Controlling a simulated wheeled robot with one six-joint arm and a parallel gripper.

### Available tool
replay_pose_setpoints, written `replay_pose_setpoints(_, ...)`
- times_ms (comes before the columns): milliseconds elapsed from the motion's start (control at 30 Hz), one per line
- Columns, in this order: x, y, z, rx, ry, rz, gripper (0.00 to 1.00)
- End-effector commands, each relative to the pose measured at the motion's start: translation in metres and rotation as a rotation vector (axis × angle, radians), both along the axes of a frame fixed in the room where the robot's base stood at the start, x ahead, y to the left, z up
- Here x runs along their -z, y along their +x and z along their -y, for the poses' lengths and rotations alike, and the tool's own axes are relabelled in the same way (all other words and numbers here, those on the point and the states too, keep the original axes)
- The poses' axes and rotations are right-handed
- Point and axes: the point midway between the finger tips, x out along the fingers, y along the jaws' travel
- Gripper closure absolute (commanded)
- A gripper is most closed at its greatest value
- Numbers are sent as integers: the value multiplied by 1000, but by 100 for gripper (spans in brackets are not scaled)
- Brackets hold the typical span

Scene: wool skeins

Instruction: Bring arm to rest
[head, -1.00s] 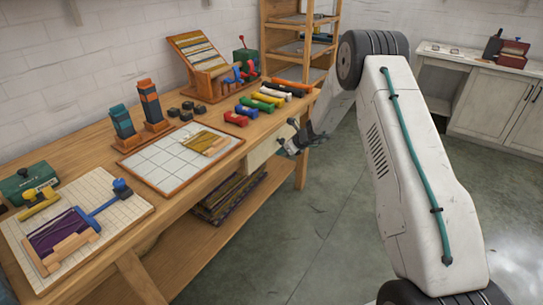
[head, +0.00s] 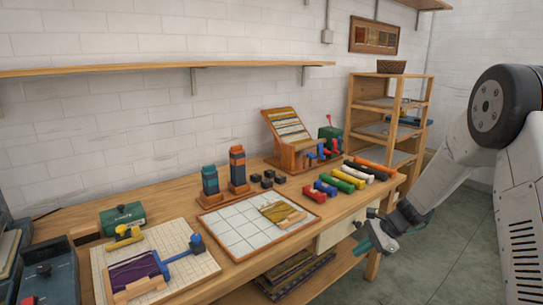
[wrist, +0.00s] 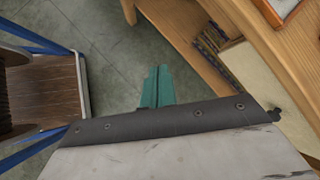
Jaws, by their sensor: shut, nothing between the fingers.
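My arm reaches in from the right edge of the head view, bent down toward the front edge of the wooden workbench (head: 232,275). My gripper (head: 366,246) hangs beside the bench's right end, in front of the drawer side and clear of the bench top. In the wrist view its teal fingers (wrist: 157,82) lie together over the grey floor, with nothing between them. No skein is in its grasp.
Colored wool skeins (head: 347,178) lie in a row on the bench near a white gridded board (head: 232,232). A wooden shelf unit (head: 353,110) stands behind. Open floor (head: 440,255) lies right of the bench.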

Motion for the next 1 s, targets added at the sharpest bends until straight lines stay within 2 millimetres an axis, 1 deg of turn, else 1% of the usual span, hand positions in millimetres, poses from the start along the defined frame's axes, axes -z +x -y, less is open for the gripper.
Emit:
replay_pose_setpoints(33,-23,-19,-7,-95,-23,27,100)
replay_pose_setpoints(67,-34,-32,-10,-155,-38,41,100)
replay_pose_setpoints(100,-48,-49,-14,-236,-59,57,100)
replay_pose_setpoints(167,-70,-76,-19,-356,-90,82,100)
replay_pose_setpoints(200,-84,-94,-22,-432,-111,98,100)
replay_pose_setpoints(267,-102,-121,-25,-542,-143,119,100)
replay_pose_setpoints(300,-114,-138,-26,-611,-165,132,100)
replay_pose_setpoints(367,-130,-164,-27,-711,-198,150,100)
replay_pose_setpoints(400,-140,-182,-27,-774,-221,161,100)
replay_pose_setpoints(467,-154,-207,-26,-864,-256,176,100)
replay_pose_setpoints(500,-162,-224,-26,-921,-280,184,100)
replay_pose_setpoints(567,-173,-248,-24,-1001,-319,196,100)
replay_pose_setpoints(600,-180,-264,-22,-1051,-343,204,100)
replay_pose_setpoints(800,-205,-334,-12,-1251,-485,240,100)
replay_pose_setpoints(900,-214,-362,-7,-1308,-562,264,100)
replay_pose_setpoints(1000,-221,-381,-5,-1331,-631,300,100)
